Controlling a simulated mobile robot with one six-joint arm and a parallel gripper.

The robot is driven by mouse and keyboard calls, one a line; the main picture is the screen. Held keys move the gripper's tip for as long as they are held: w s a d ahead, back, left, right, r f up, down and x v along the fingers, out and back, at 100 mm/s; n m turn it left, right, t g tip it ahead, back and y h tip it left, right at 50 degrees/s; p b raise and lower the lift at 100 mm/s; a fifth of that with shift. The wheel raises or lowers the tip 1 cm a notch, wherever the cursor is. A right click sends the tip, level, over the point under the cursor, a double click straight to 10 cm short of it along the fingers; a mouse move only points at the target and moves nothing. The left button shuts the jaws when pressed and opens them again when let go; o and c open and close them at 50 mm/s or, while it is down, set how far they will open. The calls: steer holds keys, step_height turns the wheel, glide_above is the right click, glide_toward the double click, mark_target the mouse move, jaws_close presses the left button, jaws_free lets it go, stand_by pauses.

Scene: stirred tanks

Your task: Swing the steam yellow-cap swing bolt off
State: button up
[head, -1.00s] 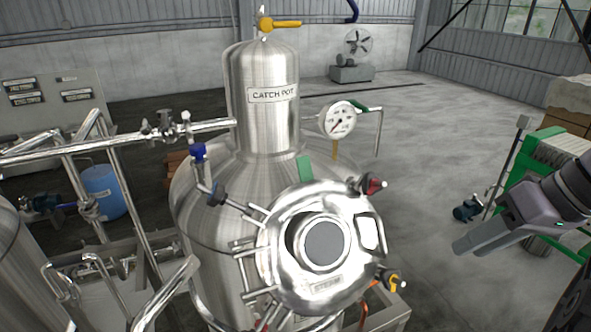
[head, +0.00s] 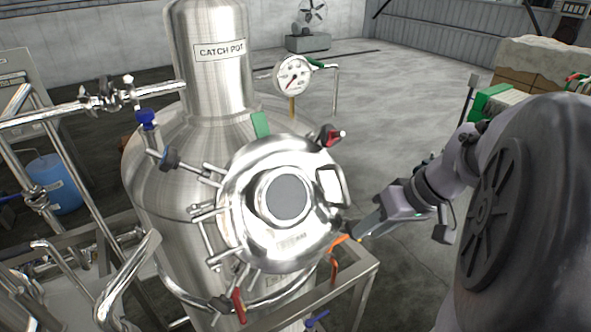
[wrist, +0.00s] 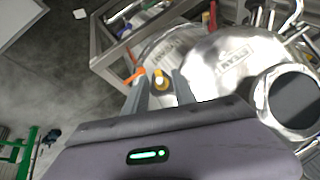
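The yellow-cap swing bolt (wrist: 161,80) is at the rim of the round steel manway lid (head: 245,222) on the catch pot. In the wrist view it shows between the two fingers of my gripper (wrist: 160,74), with a gap on either side. The fingers are open and hold nothing that I can see. In the head view my gripper (head: 356,231) is at the lid's lower right edge, and it mostly hides the yellow cap there. I cannot tell whether a finger touches the bolt.
An orange handle (wrist: 134,75) is close beside one finger. A red-cap bolt (head: 332,137) is at the lid's upper right, and a red handle (head: 238,305) is below the lid. A steel frame (head: 345,275) stands under the gripper.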

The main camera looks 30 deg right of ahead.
jaws_close()
stand_by(1.3)
